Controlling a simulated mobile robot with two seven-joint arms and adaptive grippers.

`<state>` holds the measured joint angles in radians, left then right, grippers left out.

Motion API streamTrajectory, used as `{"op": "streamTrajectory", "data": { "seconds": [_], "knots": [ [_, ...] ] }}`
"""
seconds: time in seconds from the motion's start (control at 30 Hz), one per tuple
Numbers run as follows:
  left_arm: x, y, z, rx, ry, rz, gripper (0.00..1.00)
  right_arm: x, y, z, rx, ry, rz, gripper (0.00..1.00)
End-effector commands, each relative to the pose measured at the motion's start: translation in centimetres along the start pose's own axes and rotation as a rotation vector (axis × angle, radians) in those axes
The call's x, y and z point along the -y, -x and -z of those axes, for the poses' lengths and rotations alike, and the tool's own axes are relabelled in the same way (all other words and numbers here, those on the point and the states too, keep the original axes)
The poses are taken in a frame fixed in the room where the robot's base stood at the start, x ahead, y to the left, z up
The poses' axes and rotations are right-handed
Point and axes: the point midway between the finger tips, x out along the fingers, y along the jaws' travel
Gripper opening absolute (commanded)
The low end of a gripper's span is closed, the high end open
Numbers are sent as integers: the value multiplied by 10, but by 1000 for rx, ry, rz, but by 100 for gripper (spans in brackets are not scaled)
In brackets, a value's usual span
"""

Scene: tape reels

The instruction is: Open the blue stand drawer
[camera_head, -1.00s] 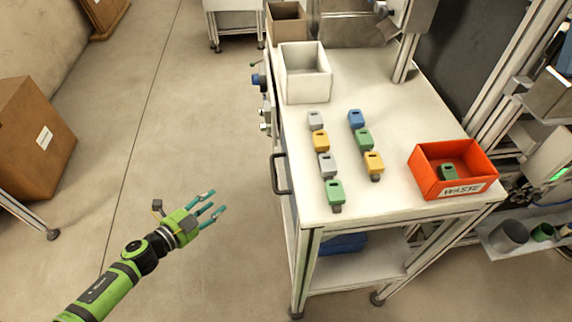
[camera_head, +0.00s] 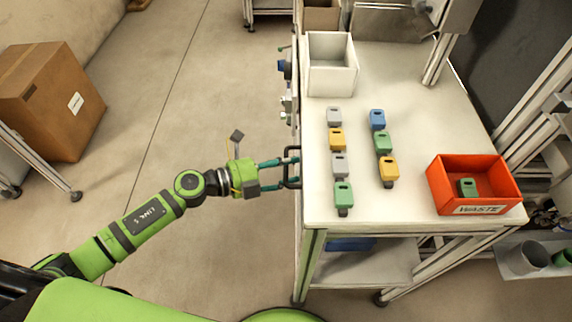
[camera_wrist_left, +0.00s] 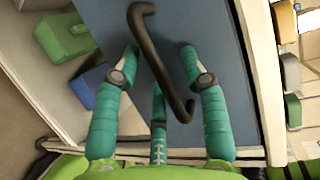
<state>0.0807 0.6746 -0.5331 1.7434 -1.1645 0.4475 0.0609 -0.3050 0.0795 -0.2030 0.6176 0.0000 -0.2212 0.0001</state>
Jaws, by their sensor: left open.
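The stand drawer shows in the left wrist view as a flat blue front (camera_wrist_left: 207,30) with a dark bar handle (camera_wrist_left: 146,28). The handle also shows at the left side of the white-topped stand (camera_head: 350,212) in the head view (camera_head: 286,152). My left gripper (camera_head: 292,172) is at the handle, with its teal fingers reaching toward the stand. In the left wrist view its fingers (camera_wrist_left: 160,62) are spread open on both sides of the handle, with the third finger below. I cannot tell whether any finger touches it. The drawer's inside is hidden.
Several coloured blocks (camera_head: 341,192) stand in two rows on the stand top. A white bin (camera_head: 332,81) is at the back and a red waste box (camera_head: 474,191) at the right. A cardboard box (camera_head: 42,105) stands far left. Floor left of the stand is clear.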

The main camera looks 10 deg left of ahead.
Motion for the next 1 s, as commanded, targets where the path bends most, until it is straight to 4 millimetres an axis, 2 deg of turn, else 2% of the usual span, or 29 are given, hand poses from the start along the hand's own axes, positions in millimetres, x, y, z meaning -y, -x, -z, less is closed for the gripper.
{"op": "streamTrajectory", "data": {
  "seconds": [0.23,0.27,0.3,0.33,0.37,0.73,0.87,1.0],
  "knots": [
    [-1,-1,0,1,1,-1,44,-1,0,4,-7,-2,-1,40],
    [-1,-1,0,1,1,-1,36,-1,0,5,-7,-2,-2,40],
    [-1,-1,0,1,1,-1,20,-1,0,5,-8,-3,-2,40],
    [-1,-1,0,1,1,-1,8,-1,0,5,-8,-3,-2,40],
    [-1,-1,0,1,1,-1,0,-2,0,5,-8,-3,-2,40],
    [-3,5,-2,0,-1,-2,0,-2,-4,6,-10,-5,-3,40],
    [-9,19,-8,2,0,-4,0,-2,-10,5,-10,-5,-3,40],
    [-16,44,-19,2,-1,-6,0,-2,-22,4,-10,-4,-3,40]
  ]
}}
